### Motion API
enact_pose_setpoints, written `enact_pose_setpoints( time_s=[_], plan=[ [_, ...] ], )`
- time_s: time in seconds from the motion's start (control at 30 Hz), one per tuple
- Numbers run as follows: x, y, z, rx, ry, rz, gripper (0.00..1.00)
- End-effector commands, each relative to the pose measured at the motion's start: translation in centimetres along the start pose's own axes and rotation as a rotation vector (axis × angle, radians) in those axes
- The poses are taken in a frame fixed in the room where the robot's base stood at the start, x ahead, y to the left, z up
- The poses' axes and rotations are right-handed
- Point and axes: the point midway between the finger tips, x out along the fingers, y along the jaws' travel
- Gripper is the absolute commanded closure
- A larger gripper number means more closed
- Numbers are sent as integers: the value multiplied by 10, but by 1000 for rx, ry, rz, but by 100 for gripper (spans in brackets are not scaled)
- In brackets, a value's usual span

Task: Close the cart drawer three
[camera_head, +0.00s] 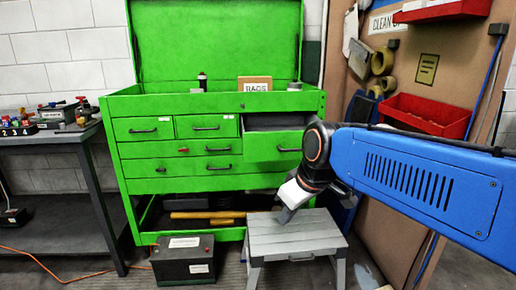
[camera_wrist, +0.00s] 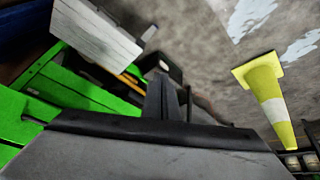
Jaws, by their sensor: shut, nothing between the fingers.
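The green cart (camera_head: 215,102) stands in the middle of the head view, and part of it shows at the left of the wrist view (camera_wrist: 70,88). In its top drawer row, the right-hand drawer (camera_head: 273,148) is pulled out, its dark inside showing above the green front. The two drawers to its left, the left one (camera_head: 143,129) and the middle one (camera_head: 206,127), sit flush. My gripper (camera_head: 284,215) is shut and empty, pointing down in front of the cart, below and apart from the open drawer. Its fingers show in the wrist view (camera_wrist: 163,97).
A grey step stool (camera_head: 292,235) stands below my gripper. A black battery box (camera_head: 183,260) is on the floor to its left. A workbench (camera_head: 60,131) is at the left, a pegboard with a red bin (camera_head: 425,117) at the right. The wrist view shows a yellow cone (camera_wrist: 265,88).

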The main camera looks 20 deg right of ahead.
Motion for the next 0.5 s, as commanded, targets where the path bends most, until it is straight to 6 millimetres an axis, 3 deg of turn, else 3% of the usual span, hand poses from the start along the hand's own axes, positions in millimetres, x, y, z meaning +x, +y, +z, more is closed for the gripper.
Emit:
enact_pose_setpoints(
  time_s=[0.1, 0.5],
  plan=[
    [-7, 20, -48, -128, 28, -20, 100],
    [-16, 99, -192, -589, 161, -36, 100]
  ],
)
